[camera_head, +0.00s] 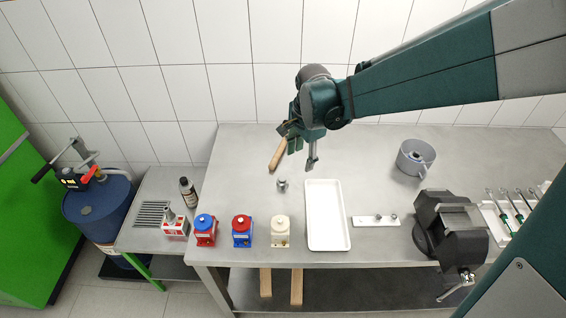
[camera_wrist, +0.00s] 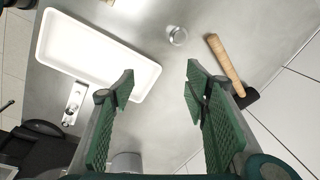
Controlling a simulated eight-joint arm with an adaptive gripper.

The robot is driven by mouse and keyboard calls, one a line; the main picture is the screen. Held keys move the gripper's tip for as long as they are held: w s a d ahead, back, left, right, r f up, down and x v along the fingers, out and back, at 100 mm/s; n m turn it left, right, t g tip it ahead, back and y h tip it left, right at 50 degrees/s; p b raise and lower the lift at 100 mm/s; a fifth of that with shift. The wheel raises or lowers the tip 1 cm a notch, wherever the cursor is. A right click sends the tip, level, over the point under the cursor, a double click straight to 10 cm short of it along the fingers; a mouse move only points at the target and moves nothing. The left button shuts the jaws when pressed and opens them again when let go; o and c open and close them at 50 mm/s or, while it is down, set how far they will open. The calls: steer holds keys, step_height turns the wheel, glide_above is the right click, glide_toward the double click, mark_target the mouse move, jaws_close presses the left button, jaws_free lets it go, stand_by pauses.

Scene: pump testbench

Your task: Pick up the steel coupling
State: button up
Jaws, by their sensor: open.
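The steel coupling (camera_head: 282,185) is a small shiny round piece standing on the bench, just left of the white tray. It also shows in the wrist view (camera_wrist: 177,36), beyond my fingertips and roughly in line with the gap between them. My gripper (camera_head: 303,153) hangs above the bench, behind the coupling and slightly to its right in the head view. In the wrist view my gripper (camera_wrist: 160,72) has its green-padded fingers spread wide with nothing between them. It is apart from the coupling.
A wooden-handled hammer (camera_head: 278,154) lies close behind the coupling. The white tray (camera_head: 326,242) is right of it. Blue, red and cream units (camera_head: 280,231) line the front edge. A white strip (camera_head: 365,221), dark vise (camera_head: 455,232) and grey jug (camera_head: 415,158) stand farther right.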

mark_target(282, 179)
steer(key=w+a+f+m, duration=0.1)
steer(key=a+f, duration=0.1)
steer(key=f, duration=0.1)
steer(key=w+a+f+m+g, duration=0.1)
steer(key=w+a+f, duration=0.1)
steer(key=f, duration=0.1)
steer(key=w+a+f+m, duration=0.1)
steer(key=a+f, duration=0.1)
steer(key=f, duration=0.1)
steer(key=shift+w+a+f+m+g, duration=0.15)
steer(key=shift+a+f+m+g, duration=0.1)
steer(key=shift+f+m+g, duration=0.05)
steer(key=shift+f, duration=1.3)
steer(key=shift+f, duration=0.1)
steer(key=shift+f, duration=2.5)
steer(key=c, duration=1.2)
